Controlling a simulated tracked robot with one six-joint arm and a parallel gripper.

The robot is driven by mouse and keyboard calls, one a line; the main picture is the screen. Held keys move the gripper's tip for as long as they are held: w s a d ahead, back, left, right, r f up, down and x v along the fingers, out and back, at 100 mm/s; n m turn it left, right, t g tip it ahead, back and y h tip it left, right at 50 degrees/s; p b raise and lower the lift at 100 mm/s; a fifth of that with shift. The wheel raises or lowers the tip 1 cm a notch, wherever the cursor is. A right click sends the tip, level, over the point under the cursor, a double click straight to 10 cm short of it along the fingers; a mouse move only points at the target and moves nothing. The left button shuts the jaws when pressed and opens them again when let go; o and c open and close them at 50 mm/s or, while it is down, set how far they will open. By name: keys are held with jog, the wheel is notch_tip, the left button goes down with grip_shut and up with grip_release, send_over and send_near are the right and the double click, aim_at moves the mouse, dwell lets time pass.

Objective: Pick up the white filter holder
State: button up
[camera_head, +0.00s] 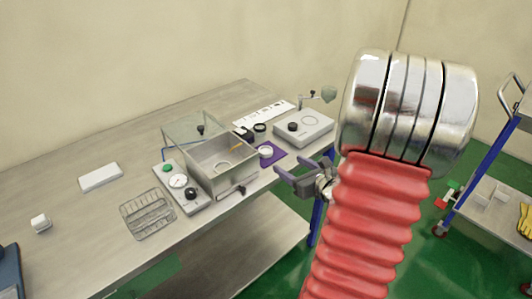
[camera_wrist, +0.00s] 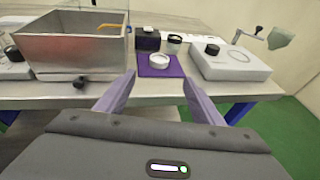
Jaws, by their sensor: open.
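The white filter holder (camera_wrist: 159,60) is a small round white piece lying on a purple mat (camera_wrist: 172,71) near the table's front edge. In the head view, the filter holder (camera_head: 265,151) lies on the mat (camera_head: 274,155) just right of the metal tank. My gripper (camera_wrist: 161,82) is open and empty. Its two purple-grey fingers point toward the mat, with the filter holder ahead between them and apart from them. In the head view my gripper (camera_head: 281,180) is in front of the table's edge, below the mat.
A metal tank (camera_wrist: 72,57) with a raised clear lid (camera_head: 195,130) stands left of the mat. A white device with a black knob (camera_wrist: 228,60) stands right. Small dark items (camera_wrist: 148,40) sit behind the mat. A wire rack (camera_head: 148,214) lies further left.

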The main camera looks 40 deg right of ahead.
jog(key=shift+w, duration=0.1)
send_near(263, 148)
jog(key=shift+f, duration=0.15)
dwell(0.5)
jog(key=shift+x, duration=2.55)
jog(key=shift+c, duration=0.4)
jog(key=c, duration=1)
